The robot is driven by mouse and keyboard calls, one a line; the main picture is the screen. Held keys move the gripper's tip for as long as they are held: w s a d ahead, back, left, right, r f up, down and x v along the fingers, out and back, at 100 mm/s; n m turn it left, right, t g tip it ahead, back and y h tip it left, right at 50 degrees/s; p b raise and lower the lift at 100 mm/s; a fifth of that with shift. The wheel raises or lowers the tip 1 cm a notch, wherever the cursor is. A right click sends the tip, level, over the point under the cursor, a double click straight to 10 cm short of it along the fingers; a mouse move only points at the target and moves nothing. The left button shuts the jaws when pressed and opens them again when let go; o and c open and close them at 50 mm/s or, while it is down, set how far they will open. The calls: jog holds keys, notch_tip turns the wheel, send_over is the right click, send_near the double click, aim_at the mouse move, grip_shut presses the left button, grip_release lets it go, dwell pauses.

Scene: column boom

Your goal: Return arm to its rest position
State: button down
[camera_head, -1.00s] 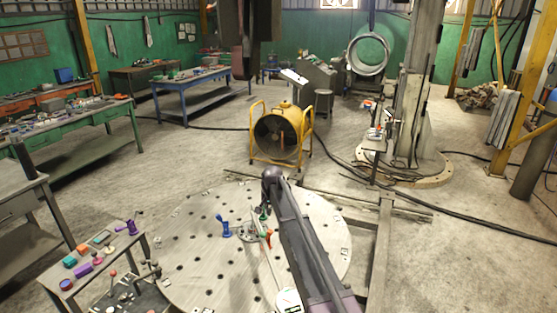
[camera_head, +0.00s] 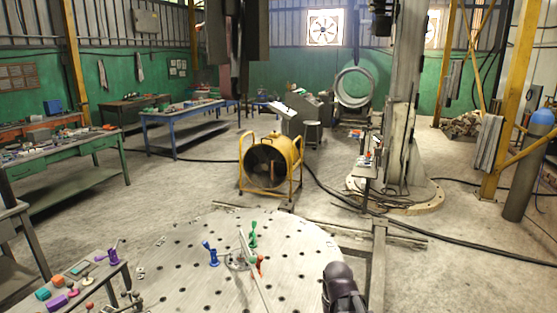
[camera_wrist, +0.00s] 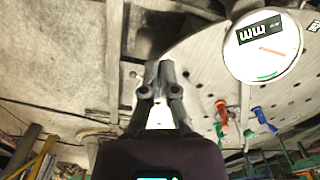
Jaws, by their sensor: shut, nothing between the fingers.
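My gripper (camera_wrist: 159,82) shows in the wrist view with its two dark fingers together and nothing between them. It is in the air beside the edge of the round perforated table (camera_wrist: 200,62). In the head view my arm shows only as a dark joint at the bottom, right of the middle, and the fingers are out of sight there. The table (camera_head: 190,283) lies left of the arm. It carries a blue clamp (camera_head: 211,254), a green clamp (camera_head: 253,236) and a red-orange clamp (camera_head: 260,265).
A white round dial (camera_wrist: 262,47) shows in the wrist view. A small side table with coloured items, such as a purple one (camera_head: 110,254), stands at the lower left. A yellow fan (camera_head: 270,162) stands behind the round table. A column (camera_head: 400,110) rises at the right.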

jog(key=shift+n, duration=0.3)
jog(key=s, duration=0.1)
jog(key=s+d, duration=0.1)
jog(key=s, duration=0.1)
jog(key=s+d+f, duration=0.1)
jog(key=s, duration=0.1)
jog(key=shift+s+f+b, duration=0.1)
jog(key=shift+s+b, duration=0.05)
jog(key=shift+b, duration=0.2)
dwell(0.8)
dwell(0.3)
